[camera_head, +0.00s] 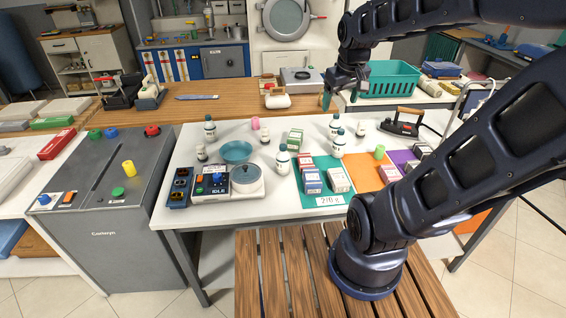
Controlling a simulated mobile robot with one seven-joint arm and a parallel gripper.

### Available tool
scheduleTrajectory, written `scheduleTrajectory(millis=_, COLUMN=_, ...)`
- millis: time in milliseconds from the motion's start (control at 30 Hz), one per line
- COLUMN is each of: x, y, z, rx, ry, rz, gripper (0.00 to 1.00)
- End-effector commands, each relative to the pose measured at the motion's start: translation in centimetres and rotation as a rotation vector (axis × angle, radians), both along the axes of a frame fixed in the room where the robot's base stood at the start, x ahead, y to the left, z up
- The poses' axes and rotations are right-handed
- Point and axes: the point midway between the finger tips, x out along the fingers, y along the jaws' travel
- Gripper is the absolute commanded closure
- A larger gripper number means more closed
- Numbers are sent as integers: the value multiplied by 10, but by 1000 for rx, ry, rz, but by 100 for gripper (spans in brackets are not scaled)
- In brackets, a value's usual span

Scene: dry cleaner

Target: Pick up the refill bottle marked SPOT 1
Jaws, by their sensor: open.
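Several white refill bottles with dark caps stand upright on the white table. One bottle (210,129) is at the back left, with a smaller one (201,153) below it. Two bottles (334,126) (338,146) stand close together near the middle right. Smaller bottles (265,136) (361,130) stand nearby. Their labels are too small to read, so I cannot tell which is SPOT 1. My gripper (340,99) is open and empty, above the table's back edge near the middle-right bottles.
A teal bowl (236,151) and a scale (247,180) stand at left. Small boxes (312,181) sit on the green mat (320,201). An iron (402,124) is at right. A teal basket (386,82) stands behind my gripper. My arm covers the table's right front.

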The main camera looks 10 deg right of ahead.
Motion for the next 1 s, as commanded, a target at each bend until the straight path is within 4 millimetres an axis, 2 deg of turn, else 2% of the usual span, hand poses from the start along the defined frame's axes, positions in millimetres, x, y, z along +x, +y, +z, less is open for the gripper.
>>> scheduleTrajectory(millis=100, x=24, y=12, z=-12, rx=-30, ry=37, rz=100, gripper=23)
scheduleTrajectory(millis=467, x=87, y=51, z=-57, rx=-101, ry=131, rz=411, gripper=23)
scheduleTrajectory(millis=700, x=124, y=82, z=-99, rx=-131, ry=188, rz=620, gripper=23)
scheduleTrajectory(millis=1000, x=158, y=124, z=-158, rx=-150, ry=255, rz=874, gripper=23)
